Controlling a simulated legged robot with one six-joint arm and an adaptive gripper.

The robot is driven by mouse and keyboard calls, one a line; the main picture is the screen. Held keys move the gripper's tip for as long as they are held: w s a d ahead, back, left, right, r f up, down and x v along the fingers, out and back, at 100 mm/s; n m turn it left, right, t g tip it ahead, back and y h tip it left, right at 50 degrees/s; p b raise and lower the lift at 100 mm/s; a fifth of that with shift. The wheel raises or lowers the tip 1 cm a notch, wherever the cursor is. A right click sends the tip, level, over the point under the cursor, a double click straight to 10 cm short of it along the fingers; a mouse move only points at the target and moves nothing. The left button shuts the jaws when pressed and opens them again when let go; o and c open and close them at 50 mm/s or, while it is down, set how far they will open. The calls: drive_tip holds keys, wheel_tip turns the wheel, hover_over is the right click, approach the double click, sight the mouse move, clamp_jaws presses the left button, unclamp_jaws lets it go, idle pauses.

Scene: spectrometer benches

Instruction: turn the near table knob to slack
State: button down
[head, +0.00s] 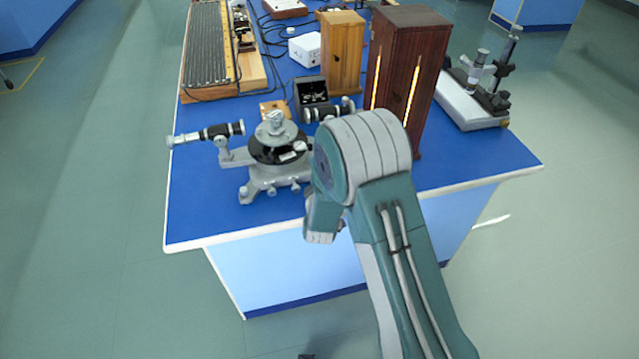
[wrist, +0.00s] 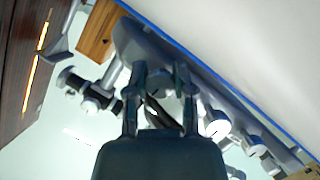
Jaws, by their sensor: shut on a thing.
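The grey spectrometer (head: 264,172) stands at the near left of the blue bench, with a black round table and a telescope tube (head: 208,134) pointing left. Small grey knobs (head: 272,190) show low on its near side. My arm covers its right part in the head view, and my gripper is hidden there. In the wrist view my gripper (wrist: 160,74) has both fingers closed in against a grey part of the spectrometer, seen from close below. The near table knob is mostly hidden between the fingers; its turn position cannot be read.
A dark wooden box with a glowing slit (head: 408,75) stands right of the spectrometer, with a lighter wooden box (head: 342,55) behind it. A microscope-like instrument (head: 475,95) is at the right. The blue bench top (head: 195,215) is clear at the near left corner.

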drive_tip(key=shift+a+n, duration=0.1)
drive_tip(key=shift+n, duration=0.4)
drive_tip(key=shift+t, duration=0.3)
drive_tip(key=c, duration=0.7)
unclamp_jaws()
drive_tip(key=shift+a, duration=0.15)
drive_tip(key=shift+c, duration=0.2)
drive_tip(key=shift+s, duration=0.1)
drive_tip(key=v, duration=1.1)
drive_tip(key=shift+s+a, duration=0.15)
drive_tip(key=shift+s, duration=0.25)
drive_tip(key=shift+r, duration=0.2)
